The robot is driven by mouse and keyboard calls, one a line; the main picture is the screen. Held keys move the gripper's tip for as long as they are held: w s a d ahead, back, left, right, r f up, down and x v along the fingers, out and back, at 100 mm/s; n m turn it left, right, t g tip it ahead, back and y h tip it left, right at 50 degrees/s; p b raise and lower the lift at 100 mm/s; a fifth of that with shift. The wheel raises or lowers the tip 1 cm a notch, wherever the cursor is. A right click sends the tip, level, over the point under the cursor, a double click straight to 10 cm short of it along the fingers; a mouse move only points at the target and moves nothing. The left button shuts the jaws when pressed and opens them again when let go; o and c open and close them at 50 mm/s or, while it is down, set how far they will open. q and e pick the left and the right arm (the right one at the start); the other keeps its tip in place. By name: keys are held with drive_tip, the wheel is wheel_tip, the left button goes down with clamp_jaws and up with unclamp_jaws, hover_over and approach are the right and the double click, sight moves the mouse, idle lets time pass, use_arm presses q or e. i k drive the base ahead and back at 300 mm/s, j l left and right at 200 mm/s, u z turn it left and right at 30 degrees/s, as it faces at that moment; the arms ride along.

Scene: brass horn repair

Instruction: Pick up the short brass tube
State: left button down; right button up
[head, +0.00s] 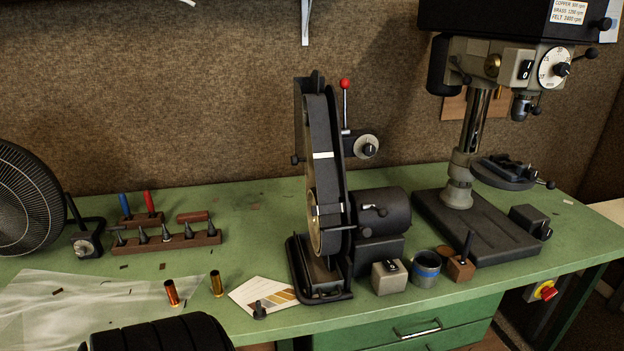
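Two short upright tubes stand near the front edge of the green bench, left of the belt grinder. One is a brass-coloured tube (216,284) with a dark top. The other is a redder, copper-coloured tube (171,292) to its left, at the edge of the clear sheet. They stand apart and look similar in height. Neither of my grippers shows in the head view, and nothing is seen touching the tubes.
A black ribbed shape (158,335) rises in front of the bench. A colour-striped card (262,294) and small dark piece (260,311) lie right of the tubes. Behind are a tool rack (165,242) and fan (28,200); right are the grinder (323,190) and drill press (470,215).

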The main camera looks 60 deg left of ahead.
sight(214, 275)
drive_tip(key=u, duration=2.4)
